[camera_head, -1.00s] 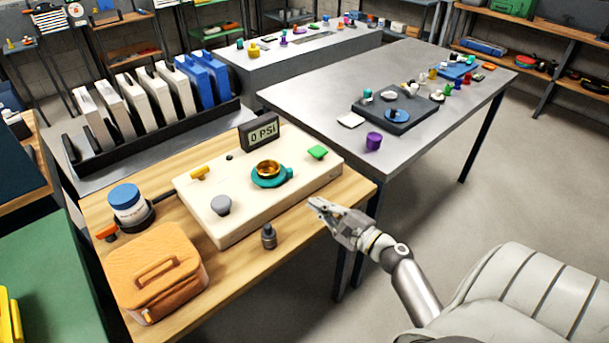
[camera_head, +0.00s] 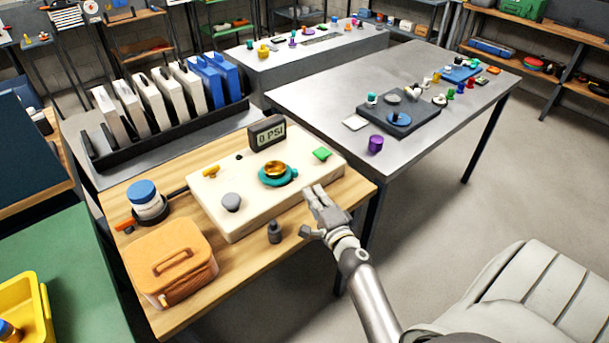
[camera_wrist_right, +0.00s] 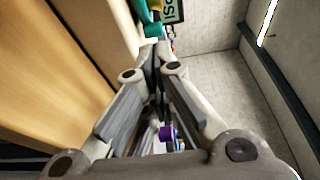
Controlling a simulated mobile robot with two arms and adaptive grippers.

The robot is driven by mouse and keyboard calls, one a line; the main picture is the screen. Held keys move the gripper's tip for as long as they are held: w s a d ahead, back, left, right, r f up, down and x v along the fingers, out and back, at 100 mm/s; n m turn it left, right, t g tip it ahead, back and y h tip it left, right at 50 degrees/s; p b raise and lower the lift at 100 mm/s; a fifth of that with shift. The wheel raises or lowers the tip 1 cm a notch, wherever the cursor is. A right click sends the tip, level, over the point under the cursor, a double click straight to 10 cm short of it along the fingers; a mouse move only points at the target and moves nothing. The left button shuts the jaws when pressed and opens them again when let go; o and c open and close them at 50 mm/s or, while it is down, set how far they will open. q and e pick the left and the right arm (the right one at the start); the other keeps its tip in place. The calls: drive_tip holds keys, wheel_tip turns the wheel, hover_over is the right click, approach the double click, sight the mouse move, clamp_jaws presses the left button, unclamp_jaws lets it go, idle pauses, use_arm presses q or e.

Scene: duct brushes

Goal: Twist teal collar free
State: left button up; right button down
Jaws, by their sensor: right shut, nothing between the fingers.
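The teal collar (camera_head: 278,183) sits around the base of a gold-coloured round fitting (camera_head: 275,168) on top of a cream panel box (camera_head: 252,205), with a small tab at its right. My right gripper (camera_head: 314,190) is at the front right edge of the box, right of and nearer than the collar, and apart from it. Its fingers meet at the tips, shut and empty, in the right wrist view (camera_wrist_right: 156,48). Part of a teal piece (camera_wrist_right: 150,25) shows there beyond the fingertips. My left gripper is not in view.
The box also carries a 0 PSI display (camera_head: 267,132), a yellow handle (camera_head: 211,171), a grey knob (camera_head: 231,202) and a green piece (camera_head: 322,154). A dark small fitting (camera_head: 274,232) stands in front. An orange case (camera_head: 170,262) and blue-lidded jar (camera_head: 145,197) are left.

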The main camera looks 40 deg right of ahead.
sight(306, 176)
drive_tip(key=x, duration=0.7)
drive_tip(key=shift+p, duration=0.4)
drive_tip(key=shift+w, duration=0.1)
drive_tip(key=shift+w+d+n+y, duration=0.15)
drive_tip(key=shift+d+n+y, duration=0.25)
drive_tip(key=shift+y, duration=0.2)
drive_tip(key=shift+w+d+f+n+t+y+b, duration=0.1)
drive_tip(key=shift+w+d+n+t+y+b, duration=0.3)
drive_tip(key=shift+n+y+b, duration=0.4)
drive_tip(key=shift+w+d+f+n+y+b, duration=0.1)
drive_tip(key=shift+w+d+n+y+b, duration=0.15)
drive_tip(key=shift+y+b, duration=0.35)
drive_tip(key=shift+w+d+f+n+y+b, duration=0.1)
drive_tip(key=shift+n+y+b, duration=0.25)
drive_tip(key=shift+y+b, duration=0.25)
drive_tip(key=shift+w+d+r+n+g+y+b, duration=0.15)
drive_tip(key=shift+w+r+n+g+y+b, duration=0.15)
drive_tip(key=shift+n+y+b, duration=0.45)
drive_tip(key=shift+m, duration=0.25)
